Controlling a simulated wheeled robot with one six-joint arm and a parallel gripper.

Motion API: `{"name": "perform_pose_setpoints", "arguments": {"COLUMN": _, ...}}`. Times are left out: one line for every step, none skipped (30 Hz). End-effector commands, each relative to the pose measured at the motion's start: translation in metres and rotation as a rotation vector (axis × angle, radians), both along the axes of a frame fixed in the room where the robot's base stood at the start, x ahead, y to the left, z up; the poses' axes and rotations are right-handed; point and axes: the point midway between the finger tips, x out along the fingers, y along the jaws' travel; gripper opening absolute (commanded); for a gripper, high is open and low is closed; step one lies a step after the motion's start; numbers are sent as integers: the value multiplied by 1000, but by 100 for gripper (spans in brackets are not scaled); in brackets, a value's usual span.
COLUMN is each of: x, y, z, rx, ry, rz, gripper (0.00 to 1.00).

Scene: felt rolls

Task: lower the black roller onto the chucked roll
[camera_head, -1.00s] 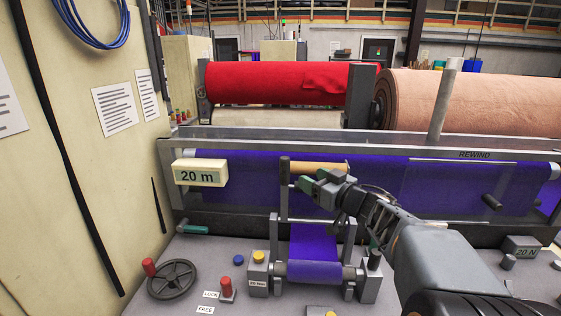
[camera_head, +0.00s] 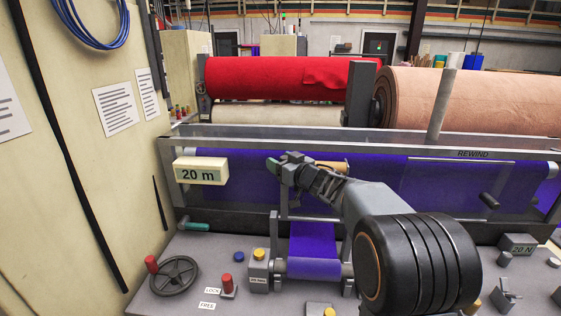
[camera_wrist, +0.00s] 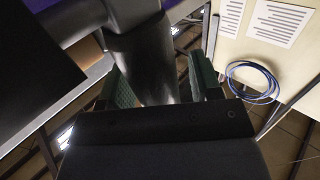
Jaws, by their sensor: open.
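The chucked roll (camera_head: 314,268), wound with purple felt, lies level between two grey stands low at the centre of the head view. A purple web (camera_head: 313,238) runs down to it. My gripper (camera_head: 275,163) is well above it, at the top of a grey upright frame (camera_head: 284,205). My arm covers the frame's right side.
A tan tube (camera_head: 331,164) lies just right of my gripper. The "20 m" display (camera_head: 200,171) hangs to the left. A handwheel (camera_head: 175,276) and a red-topped lever (camera_head: 228,284) stand on the deck at lower left. The cream wall panel (camera_head: 60,200) bounds the left side.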

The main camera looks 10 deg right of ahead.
Motion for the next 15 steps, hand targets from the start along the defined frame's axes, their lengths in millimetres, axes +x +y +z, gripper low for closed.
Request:
{"name": "perform_pose_setpoints", "arguments": {"x": 1, "y": 1, "z": 0, "rx": 0, "ry": 0, "rz": 0, "gripper": 58}}
{"name": "perform_pose_setpoints", "arguments": {"x": 1, "y": 1, "z": 0, "rx": 0, "ry": 0, "rz": 0, "gripper": 58}}
{"name": "perform_pose_setpoints", "arguments": {"x": 1, "y": 1, "z": 0, "rx": 0, "ry": 0, "rz": 0, "gripper": 58}}
{"name": "perform_pose_setpoints", "arguments": {"x": 1, "y": 1, "z": 0, "rx": 0, "ry": -1, "rz": 0, "gripper": 58}}
{"name": "perform_pose_setpoints", "arguments": {"x": 1, "y": 1, "z": 0, "rx": 0, "ry": -1, "rz": 0, "gripper": 58}}
{"name": "perform_pose_setpoints", "arguments": {"x": 1, "y": 1, "z": 0, "rx": 0, "ry": -1, "rz": 0, "gripper": 58}}
{"name": "perform_pose_setpoints", "arguments": {"x": 1, "y": 1, "z": 0, "rx": 0, "ry": 0, "rz": 0, "gripper": 58}}
{"name": "perform_pose_setpoints", "arguments": {"x": 1, "y": 1, "z": 0, "rx": 0, "ry": -1, "rz": 0, "gripper": 58}}
{"name": "perform_pose_setpoints", "arguments": {"x": 1, "y": 1, "z": 0, "rx": 0, "ry": 0, "rz": 0, "gripper": 57}}
{"name": "perform_pose_setpoints", "arguments": {"x": 1, "y": 1, "z": 0, "rx": 0, "ry": 0, "rz": 0, "gripper": 55}}
{"name": "perform_pose_setpoints", "arguments": {"x": 1, "y": 1, "z": 0, "rx": 0, "ry": 0, "rz": 0, "gripper": 52}}
{"name": "perform_pose_setpoints", "arguments": {"x": 1, "y": 1, "z": 0, "rx": 0, "ry": 0, "rz": 0, "gripper": 48}}
{"name": "perform_pose_setpoints", "arguments": {"x": 1, "y": 1, "z": 0, "rx": 0, "ry": 0, "rz": 0, "gripper": 45}}
{"name": "perform_pose_setpoints", "arguments": {"x": 1, "y": 0, "z": 0, "rx": 0, "ry": 0, "rz": 0, "gripper": 42}}
{"name": "perform_pose_setpoints", "arguments": {"x": 1, "y": 0, "z": 0, "rx": 0, "ry": 0, "rz": 0, "gripper": 38}}
